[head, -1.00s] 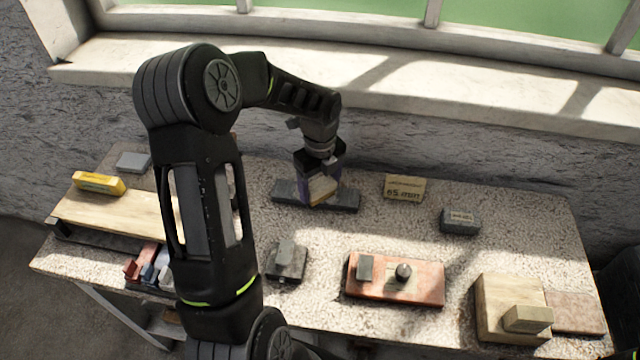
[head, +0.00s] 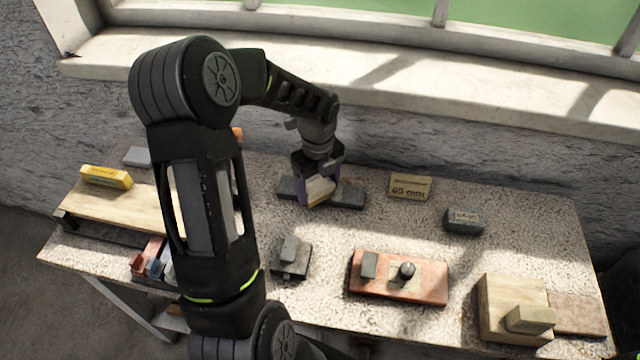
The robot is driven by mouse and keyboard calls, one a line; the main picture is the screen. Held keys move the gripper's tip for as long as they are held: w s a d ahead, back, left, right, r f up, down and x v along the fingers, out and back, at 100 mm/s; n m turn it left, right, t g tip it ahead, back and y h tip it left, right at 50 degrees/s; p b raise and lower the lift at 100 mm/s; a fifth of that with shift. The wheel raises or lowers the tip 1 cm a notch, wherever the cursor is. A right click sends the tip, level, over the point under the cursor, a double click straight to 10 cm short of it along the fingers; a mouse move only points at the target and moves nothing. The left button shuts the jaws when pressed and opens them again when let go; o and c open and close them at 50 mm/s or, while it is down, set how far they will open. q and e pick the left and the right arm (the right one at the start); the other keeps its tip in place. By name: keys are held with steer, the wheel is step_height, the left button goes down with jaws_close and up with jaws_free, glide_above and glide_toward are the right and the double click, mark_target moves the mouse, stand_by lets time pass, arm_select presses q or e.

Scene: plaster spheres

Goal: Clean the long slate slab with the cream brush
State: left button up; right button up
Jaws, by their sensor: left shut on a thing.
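The long slate slab (head: 349,196) is dark grey and lies flat near the back middle of the table. My left gripper (head: 318,184) is above its middle, pointing down, shut on the cream brush (head: 320,192). The brush shows as a cream block just under the fingers, in front of the slab's middle part. Whether it touches the slab I cannot tell. The gripper and brush hide the slab's middle. My right gripper does not show.
The speckled table (head: 420,225) holds a "65 mm" card (head: 410,187), a dark grey block (head: 463,221), a reddish slab (head: 430,280) with small pieces, a small slate piece (head: 291,258), wooden blocks (head: 505,300) and a yellow box (head: 106,176) on a board. The window sill (head: 420,95) runs behind.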

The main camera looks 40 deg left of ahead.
arm_select(q)
steer(key=shift+w, duration=0.1)
stand_by(0.3)
steer(key=shift+w+d, duration=0.3)
steer(key=shift+w, duration=0.65)
steer(key=shift+w, duration=0.15)
steer(key=shift+w+d, duration=0.3)
steer(key=shift+w, duration=0.6)
steer(key=shift+f, duration=0.1)
steer(key=shift+s+a, duration=0.2)
steer(key=shift+s, duration=0.5)
steer(key=shift+s+a, duration=0.1)
steer(key=shift+s, duration=0.25)
